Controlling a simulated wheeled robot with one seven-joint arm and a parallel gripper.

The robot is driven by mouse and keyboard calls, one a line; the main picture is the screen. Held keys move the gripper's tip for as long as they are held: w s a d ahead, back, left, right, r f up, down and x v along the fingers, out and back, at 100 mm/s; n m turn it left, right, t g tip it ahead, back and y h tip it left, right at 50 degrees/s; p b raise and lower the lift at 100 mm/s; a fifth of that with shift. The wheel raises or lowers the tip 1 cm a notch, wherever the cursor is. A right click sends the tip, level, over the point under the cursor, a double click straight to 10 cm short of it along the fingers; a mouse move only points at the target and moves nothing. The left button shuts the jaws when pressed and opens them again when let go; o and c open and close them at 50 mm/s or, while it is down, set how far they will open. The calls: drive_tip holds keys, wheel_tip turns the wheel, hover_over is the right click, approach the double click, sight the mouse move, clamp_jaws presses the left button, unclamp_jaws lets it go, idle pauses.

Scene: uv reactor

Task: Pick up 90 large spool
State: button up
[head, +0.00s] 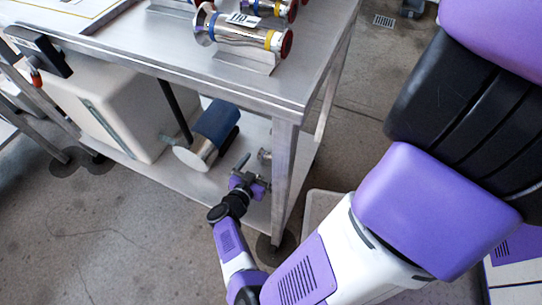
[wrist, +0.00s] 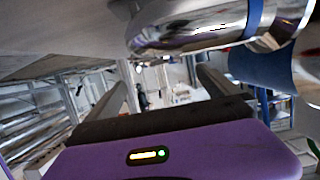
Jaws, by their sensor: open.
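A shiny metal spool (head: 242,32) lies on its side in a metal cradle on the table top in the head view. It has a blue band, a yellow band, a red end and a white label that I cannot read surely. Parts of other spools (head: 272,8) lie behind it, cut off by the frame edge. I cannot tell which spool is the 90. My gripper (head: 252,172) is low by the table's front leg, below the table top. In the wrist view its jaws (wrist: 162,88) are apart, with nothing held. A shiny curved metal part (wrist: 195,25) with a blue band is above them.
The steel table (head: 190,70) has a front corner leg (head: 285,185) close to my gripper. On its lower shelf are a white box (head: 115,110) and a blue and silver motor-like unit (head: 207,138). Open floor (head: 110,235) lies at the front left.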

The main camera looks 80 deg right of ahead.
sight(268, 160)
drive_tip(key=b+x, duration=0.1)
drive_tip(key=x, duration=0.1)
drive_tip(key=f+b+x, duration=0.1)
drive_tip(key=x, duration=0.2)
drive_tip(key=shift+a, duration=0.15)
drive_tip(key=shift+d, duration=0.3)
drive_tip(key=c, duration=1.6)
drive_tip(key=shift+r, duration=0.1)
drive_tip(key=shift+c, duration=0.8)
drive_tip(key=shift+r, duration=0.1)
